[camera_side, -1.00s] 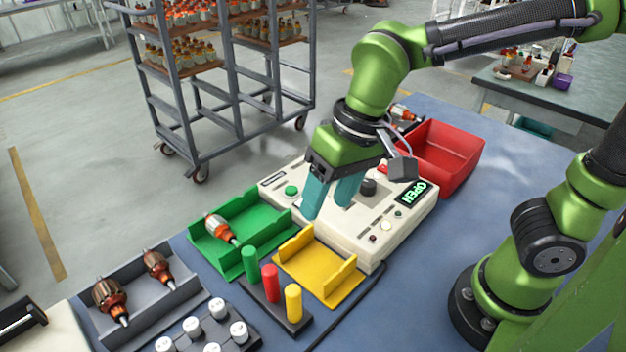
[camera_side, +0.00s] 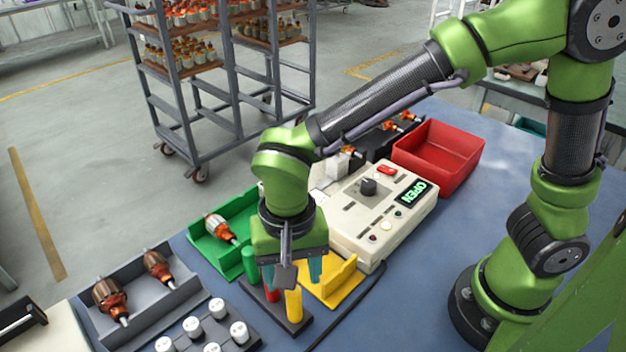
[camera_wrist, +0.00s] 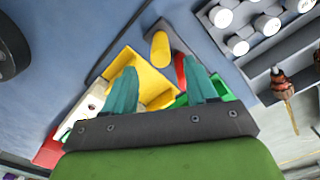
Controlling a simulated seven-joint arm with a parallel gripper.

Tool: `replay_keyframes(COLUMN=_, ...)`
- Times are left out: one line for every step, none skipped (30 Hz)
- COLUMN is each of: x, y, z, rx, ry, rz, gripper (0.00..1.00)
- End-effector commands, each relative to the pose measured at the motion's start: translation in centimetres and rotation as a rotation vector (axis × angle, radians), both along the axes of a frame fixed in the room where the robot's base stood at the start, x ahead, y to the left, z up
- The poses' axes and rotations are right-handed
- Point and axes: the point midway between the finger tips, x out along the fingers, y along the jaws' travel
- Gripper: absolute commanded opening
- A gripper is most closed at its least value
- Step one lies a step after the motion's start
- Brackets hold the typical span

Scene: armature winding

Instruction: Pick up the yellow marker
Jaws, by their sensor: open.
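The yellow marker (camera_side: 293,305) stands upright at the near end of a dark holder (camera_side: 297,325), with a red marker (camera_side: 272,292) and a green marker (camera_side: 250,264) in the same row. In the wrist view the yellow marker (camera_wrist: 160,48) shows beyond the fingertips, between their lines. My gripper (camera_side: 293,272) is open and empty, pointing down above the holder, close to the red and yellow markers. In the wrist view my gripper's teal fingers (camera_wrist: 160,85) are spread apart. The red marker is partly hidden by my gripper in both views.
A yellow tray (camera_side: 345,285) lies right beside the holder, and a green tray (camera_side: 205,240) with an armature is behind it. A white tester box (camera_side: 405,235) stands behind the yellow tray. A rack of white-capped bottles (camera_side: 240,345) is at the front left.

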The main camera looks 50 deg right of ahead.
Motion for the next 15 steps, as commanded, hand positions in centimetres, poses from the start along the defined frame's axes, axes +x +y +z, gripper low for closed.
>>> replay_keyframes(x=0.0, y=0.0, z=-0.8, rx=-0.002, ry=0.002, rz=0.001, gripper=0.57)
replay_keyframes(x=0.0, y=0.0, z=-1.2, rx=-0.002, ry=0.001, rz=0.001, gripper=0.57)
replay_keyframes(x=0.0, y=0.0, z=-1.6, rx=-0.001, ry=0.002, rz=0.0, gripper=0.57)
replay_keyframes(x=0.0, y=0.0, z=-1.8, rx=-0.001, ry=0.001, rz=0.0, gripper=0.57)
replay_keyframes(x=0.0, y=0.0, z=-1.9, rx=0.0, ry=0.0, rz=0.0, gripper=0.57)
replay_keyframes(x=0.0, y=0.0, z=-2.1, rx=0.0, ry=0.0, rz=0.0, gripper=0.57)
replay_keyframes(x=0.0, y=0.0, z=-2.2, rx=0.0, ry=0.0, rz=0.0, gripper=0.57)
replay_keyframes(x=0.0, y=0.0, z=-2.4, rx=0.0, ry=0.0, rz=0.0, gripper=0.57)
replay_keyframes(x=-0.1, y=0.1, z=-2.9, rx=-0.001, ry=0.001, rz=0.002, gripper=0.57)
replay_keyframes(x=-0.1, y=0.1, z=-3.3, rx=-0.002, ry=0.002, rz=0.002, gripper=0.57)
replay_keyframes(x=-0.2, y=0.1, z=-3.8, rx=-0.002, ry=0.002, rz=0.002, gripper=0.57)
replay_keyframes(x=-0.3, y=0.1, z=-4.4, rx=-0.003, ry=0.003, rz=0.0, gripper=0.57)
replay_keyframes(x=-0.3, y=0.2, z=-4.9, rx=-0.003, ry=0.003, rz=0.0, gripper=0.57)
replay_keyframes(x=-0.3, y=0.2, z=-5.4, rx=-0.003, ry=0.002, rz=0.001, gripper=0.57)
replay_keyframes(x=-0.3, y=0.2, z=-5.9, rx=-0.002, ry=0.002, rz=0.001, gripper=0.57)
